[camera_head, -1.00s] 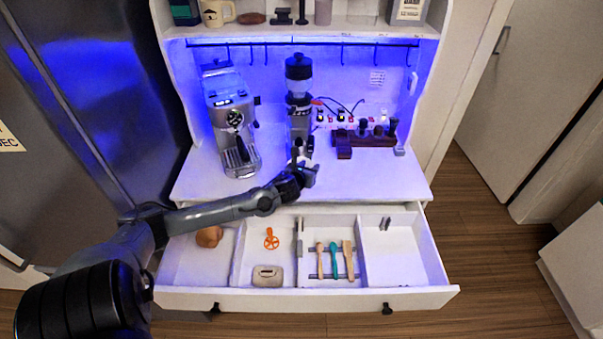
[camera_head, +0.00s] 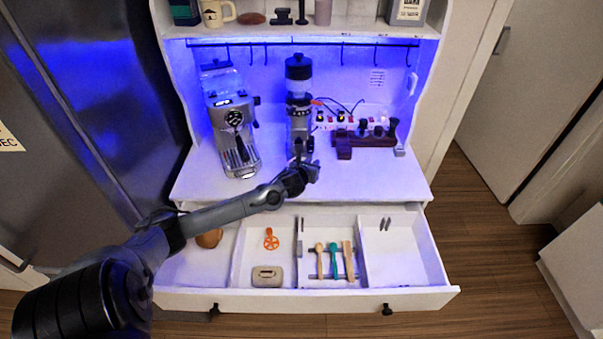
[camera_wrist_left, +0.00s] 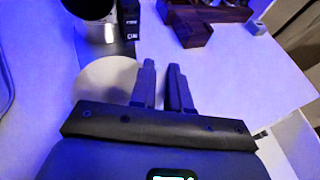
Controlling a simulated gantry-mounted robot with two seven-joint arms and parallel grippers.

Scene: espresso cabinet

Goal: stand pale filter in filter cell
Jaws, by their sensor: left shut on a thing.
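My left gripper (camera_head: 311,172) is above the front of the counter, before the grinder, with its fingers close together. In the left wrist view my left gripper (camera_wrist_left: 162,88) has a pale round disc, probably the pale filter (camera_wrist_left: 100,78), beside its left finger and partly hidden by it. The exact contact between disc and fingers is unclear. The open drawer's right compartment (camera_head: 405,262) is mostly bare, with a pair of small grey upright pieces (camera_head: 385,224) near its back; I cannot tell whether these mark the filter cell. My right gripper is out of view.
The grinder (camera_head: 299,100) stands behind the gripper, the espresso machine (camera_head: 232,120) to its left and a dark wooden stand (camera_head: 372,138) to its right.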

